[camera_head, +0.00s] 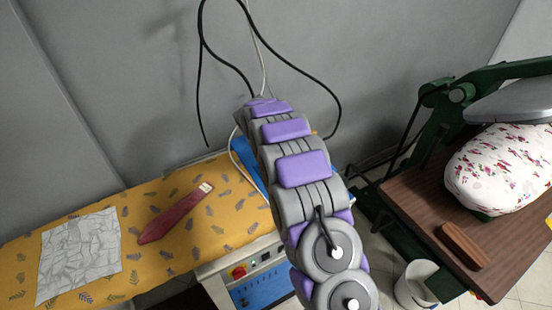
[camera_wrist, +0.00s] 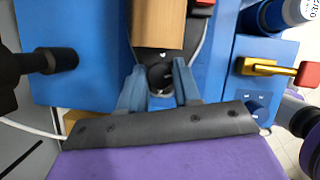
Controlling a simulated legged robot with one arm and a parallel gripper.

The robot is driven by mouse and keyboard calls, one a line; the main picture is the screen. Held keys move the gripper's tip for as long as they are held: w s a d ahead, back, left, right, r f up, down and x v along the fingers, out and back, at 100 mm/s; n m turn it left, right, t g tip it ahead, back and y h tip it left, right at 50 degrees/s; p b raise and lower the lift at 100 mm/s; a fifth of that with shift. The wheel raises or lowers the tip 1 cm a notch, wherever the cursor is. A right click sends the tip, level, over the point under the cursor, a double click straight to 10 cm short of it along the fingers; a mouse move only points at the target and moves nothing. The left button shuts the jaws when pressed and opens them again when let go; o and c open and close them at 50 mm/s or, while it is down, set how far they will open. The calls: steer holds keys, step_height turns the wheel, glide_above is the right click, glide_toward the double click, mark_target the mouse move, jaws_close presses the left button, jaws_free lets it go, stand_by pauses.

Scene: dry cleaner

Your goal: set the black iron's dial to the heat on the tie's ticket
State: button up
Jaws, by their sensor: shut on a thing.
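In the wrist view the black iron (camera_wrist: 192,44) has a wooden handle (camera_wrist: 157,24) and sits over a blue surface. Its dark round dial (camera_wrist: 160,76) carries small white marks, too small to read. My gripper (camera_wrist: 160,84) is shut on the dial, with one finger on each side. In the head view a dark red tie (camera_head: 172,215) lies on the yellow patterned board, with a small pale ticket (camera_head: 205,187) at its upper right end. The ticket's marks cannot be read. My arm hides the iron in the head view.
A crumpled white cloth (camera_head: 80,255) lies on the yellow board (camera_head: 145,195). In the wrist view a black knob (camera_wrist: 50,62) is at left and a red-tipped yellow lever (camera_wrist: 275,68) at right. A pressing machine (camera_head: 430,190) with a floral pad stands at right.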

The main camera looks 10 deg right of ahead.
steer(key=shift+a+m+p, duration=0.1)
steer(key=shift+m+p, duration=0.3)
steer(key=shift+p, duration=0.1)
steer(key=shift+c, duration=0.3)
steer(key=shift+r+m+g+p, duration=0.1)
steer(key=shift+m+g+p, duration=0.25)
steer(key=shift+p, duration=0.25)
steer(key=m+g+p, duration=0.1)
steer(key=m+p, duration=0.1)
steer(key=shift+w+m, duration=0.1)
steer(key=shift+m, duration=0.25)
steer(key=m+g+p, duration=0.1)
steer(key=m+p, duration=0.1)
steer(key=m, duration=0.1)
steer(key=shift+w+a, duration=0.1)
steer(key=shift+w+m+g+p, duration=0.1)
steer(key=shift+m+g+p, duration=0.55)
steer(key=shift+m, duration=1.05)
steer(key=o, duration=1)
